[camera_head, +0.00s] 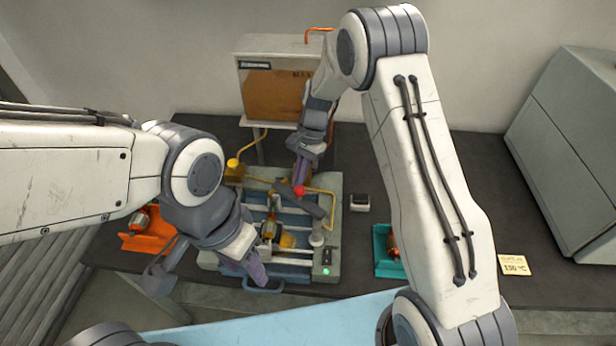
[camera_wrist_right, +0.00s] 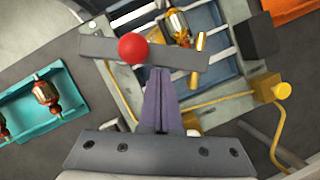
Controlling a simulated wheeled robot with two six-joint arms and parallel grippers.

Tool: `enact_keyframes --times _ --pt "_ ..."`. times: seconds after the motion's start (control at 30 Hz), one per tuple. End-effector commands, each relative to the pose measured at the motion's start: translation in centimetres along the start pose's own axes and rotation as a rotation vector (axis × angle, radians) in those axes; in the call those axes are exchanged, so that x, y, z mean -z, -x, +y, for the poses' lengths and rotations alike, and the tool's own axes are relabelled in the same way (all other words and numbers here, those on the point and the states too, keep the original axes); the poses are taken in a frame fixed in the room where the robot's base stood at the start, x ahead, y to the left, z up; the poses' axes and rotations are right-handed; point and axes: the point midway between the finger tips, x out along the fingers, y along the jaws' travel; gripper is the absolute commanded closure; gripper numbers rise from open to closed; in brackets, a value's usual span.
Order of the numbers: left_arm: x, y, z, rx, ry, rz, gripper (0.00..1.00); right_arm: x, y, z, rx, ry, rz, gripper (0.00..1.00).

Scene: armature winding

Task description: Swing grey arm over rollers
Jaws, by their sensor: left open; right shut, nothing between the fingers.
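The grey arm (camera_head: 313,207) is a flat bar with a red ball knob (camera_head: 299,190), lying slantwise over the right part of the winding machine (camera_head: 331,238). In the right wrist view the bar (camera_wrist_right: 180,56) crosses ahead of my fingers, with the red knob (camera_wrist_right: 132,47) left of their tips. My right gripper (camera_head: 300,180) is shut and empty, its tips close to the bar; contact is unclear. An armature (camera_head: 269,229) with a copper middle sits by the pale rollers (camera_head: 292,250). My left gripper (camera_head: 256,270) is open at the machine's front edge.
An orange tray (camera_head: 135,243) stands left of the machine and a teal tray (camera_head: 384,262) with armatures stands right. A boxy unit (camera_head: 262,85) stands behind. A yellow tube (camera_wrist_right: 220,101) runs along the machine. A small dark block (camera_head: 359,202) lies to the right.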

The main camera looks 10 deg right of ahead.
Motion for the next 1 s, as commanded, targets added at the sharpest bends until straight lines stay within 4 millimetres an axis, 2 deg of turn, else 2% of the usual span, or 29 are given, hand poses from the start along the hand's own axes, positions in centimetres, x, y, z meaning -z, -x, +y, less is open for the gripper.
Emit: enact_keyframes --times 0.5,1.0 --pt "0.0 0.0 0.0 0.0 0.0 0.0 0.5 -3.5 -1.4 -0.8 -0.157 0.392 0.0 1.0" --pt "0.0 0.0 0.0 0.0 0.0 0.0 0.5 -4.7 -1.9 -0.7 -0.209 0.522 0.0 1.0"
